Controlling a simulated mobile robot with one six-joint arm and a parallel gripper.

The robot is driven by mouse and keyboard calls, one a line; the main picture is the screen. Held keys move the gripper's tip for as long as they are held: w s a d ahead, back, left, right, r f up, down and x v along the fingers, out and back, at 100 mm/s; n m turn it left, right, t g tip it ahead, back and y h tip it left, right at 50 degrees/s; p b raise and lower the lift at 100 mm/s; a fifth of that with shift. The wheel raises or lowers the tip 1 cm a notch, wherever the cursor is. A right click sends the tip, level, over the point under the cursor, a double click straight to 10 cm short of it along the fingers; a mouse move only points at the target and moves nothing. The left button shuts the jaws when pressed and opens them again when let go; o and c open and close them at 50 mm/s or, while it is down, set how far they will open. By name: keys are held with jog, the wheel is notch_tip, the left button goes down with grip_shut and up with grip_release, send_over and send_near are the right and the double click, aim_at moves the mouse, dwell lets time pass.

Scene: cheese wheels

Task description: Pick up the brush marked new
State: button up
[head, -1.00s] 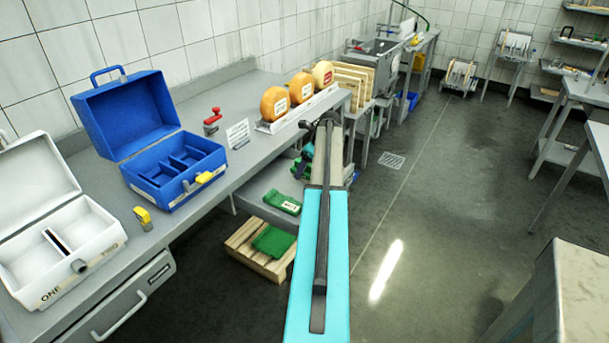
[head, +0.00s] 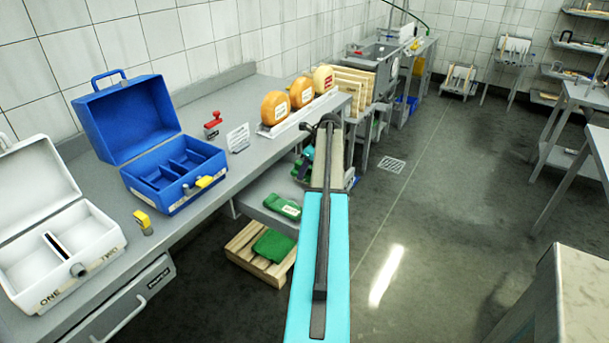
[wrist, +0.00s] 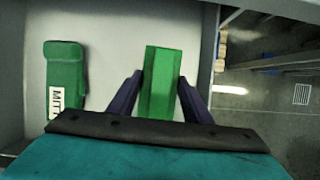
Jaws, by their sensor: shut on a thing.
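In the wrist view my gripper (wrist: 160,100) is shut on a green block-like thing (wrist: 162,75), likely a brush. No mark shows on its visible face, so I cannot read whether it says new. A second green thing (wrist: 66,75) with a white label starting "MIT" lies to the left on the grey shelf (wrist: 115,60). In the head view a green labelled thing (head: 283,207) lies on the lower shelf (head: 262,190). My arm hides most of the gripper there, and the held thing is not clearly seen.
A wooden crate (head: 243,254) with a green cloth-like thing (head: 273,245) stands on the floor below the shelf. The bench holds an open blue case (head: 150,170), an open white case (head: 105,242) and cheese wheels (head: 275,108).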

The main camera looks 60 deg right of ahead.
notch_tip(320, 180, up, 9)
jog(key=shift+r+b, duration=0.1)
jog(key=shift+b, duration=0.5)
dwell(0.3)
